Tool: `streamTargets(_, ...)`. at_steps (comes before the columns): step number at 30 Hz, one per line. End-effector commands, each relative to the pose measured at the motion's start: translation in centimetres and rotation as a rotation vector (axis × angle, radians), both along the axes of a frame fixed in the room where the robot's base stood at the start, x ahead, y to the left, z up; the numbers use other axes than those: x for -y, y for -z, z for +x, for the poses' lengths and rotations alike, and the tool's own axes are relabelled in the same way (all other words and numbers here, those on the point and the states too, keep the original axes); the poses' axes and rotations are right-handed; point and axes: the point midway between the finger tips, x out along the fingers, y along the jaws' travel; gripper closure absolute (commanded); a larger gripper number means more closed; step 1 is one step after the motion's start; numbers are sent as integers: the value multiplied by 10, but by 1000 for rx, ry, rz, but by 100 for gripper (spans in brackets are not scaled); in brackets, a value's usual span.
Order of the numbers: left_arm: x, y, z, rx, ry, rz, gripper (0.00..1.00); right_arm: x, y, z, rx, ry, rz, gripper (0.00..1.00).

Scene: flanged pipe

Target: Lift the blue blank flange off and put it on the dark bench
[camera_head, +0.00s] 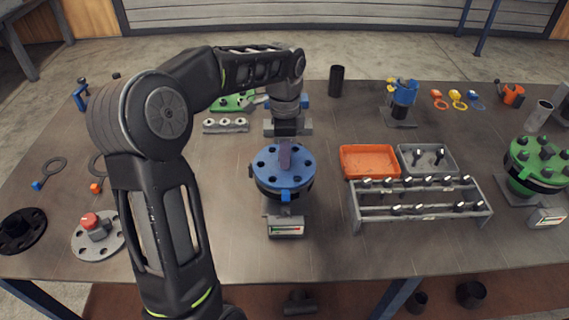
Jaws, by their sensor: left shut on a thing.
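The blue blank flange (268,163) is a round disc with dark holes around its rim, in the middle of the camera_head view. It sits over a dark ring on the pipe stand, and I cannot tell whether there is a gap beneath it. A narrow upright grip piece (284,158) rises from its centre. My left gripper (285,142) points down from above and is shut on this piece. Its fingertips are small and partly merge with it. The dark bench (225,225) is the wide table top around the stand. My right gripper is not in view.
An orange tray (369,147), a grey tray (446,172) and a bolt rack (420,224) stand to the right. A green flanged pipe (538,163) is at far right. A grey disc with a red knob (91,222) lies left. Bare bench shows in front of the rack.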

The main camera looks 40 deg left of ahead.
Motion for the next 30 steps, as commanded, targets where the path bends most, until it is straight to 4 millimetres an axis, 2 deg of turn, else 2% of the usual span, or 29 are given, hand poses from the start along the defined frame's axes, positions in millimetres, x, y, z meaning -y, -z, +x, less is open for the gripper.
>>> streamTargets(1, 0, 0, 0, 0, 0, 0, 90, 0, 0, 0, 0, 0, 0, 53)
streamTargets(5, 0, 0, 0, 0, 0, 0, 100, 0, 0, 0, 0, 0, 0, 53)
streamTargets(30, 0, 0, 0, 0, 0, 0, 100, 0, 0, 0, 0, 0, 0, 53)
